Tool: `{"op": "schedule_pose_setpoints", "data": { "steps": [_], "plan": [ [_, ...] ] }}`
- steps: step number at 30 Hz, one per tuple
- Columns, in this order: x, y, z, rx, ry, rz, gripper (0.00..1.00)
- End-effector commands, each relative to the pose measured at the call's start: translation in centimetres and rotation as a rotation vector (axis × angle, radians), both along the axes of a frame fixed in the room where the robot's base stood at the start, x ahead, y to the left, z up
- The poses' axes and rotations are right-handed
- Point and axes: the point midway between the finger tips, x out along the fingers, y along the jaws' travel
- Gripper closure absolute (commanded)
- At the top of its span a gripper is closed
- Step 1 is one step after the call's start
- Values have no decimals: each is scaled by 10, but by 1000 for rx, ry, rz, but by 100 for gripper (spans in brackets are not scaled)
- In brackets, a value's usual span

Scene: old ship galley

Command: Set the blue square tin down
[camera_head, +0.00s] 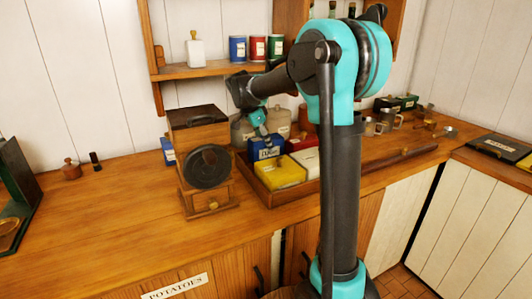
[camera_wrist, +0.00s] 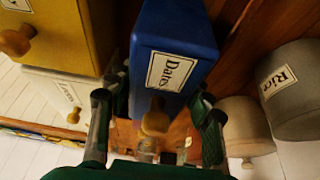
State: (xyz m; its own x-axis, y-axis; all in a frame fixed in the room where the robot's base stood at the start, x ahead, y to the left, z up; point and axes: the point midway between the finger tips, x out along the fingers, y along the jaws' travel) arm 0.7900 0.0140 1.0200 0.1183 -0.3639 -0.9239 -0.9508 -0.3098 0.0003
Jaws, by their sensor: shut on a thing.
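The blue square tin (camera_head: 264,153), labelled "Dates", is at the back left of the wooden tray (camera_head: 292,198), behind a yellow tin (camera_head: 281,172). My gripper (camera_head: 260,133) reaches down over it from above. In the wrist view the blue tin (camera_wrist: 174,55) lies between my two fingers, its label and wooden knob facing the camera. My gripper (camera_wrist: 157,108) is shut on it. The tin's underside is hidden, so I cannot tell whether it touches the tray floor.
A coffee grinder (camera_head: 207,160) stands close on the left. White (camera_head: 308,158) and red (camera_head: 300,143) tins sit to the right in the tray. A grey "Rice" canister (camera_wrist: 291,90) is close by in the wrist view.

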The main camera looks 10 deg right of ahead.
Motion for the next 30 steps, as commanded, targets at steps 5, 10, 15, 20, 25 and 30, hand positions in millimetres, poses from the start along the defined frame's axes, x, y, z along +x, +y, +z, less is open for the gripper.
{"op": "schedule_pose_setpoints", "data": {
  "steps": [5,10,15,20,25,30],
  "plan": [
    [0,0,-11,0,0,0,89],
    [0,0,-35,0,0,0,89],
    [0,0,-40,0,0,0,89],
    [0,0,-41,0,0,0,89],
    [0,0,-42,0,0,0,37],
    [0,0,-42,0,0,0,28]
  ]
}}
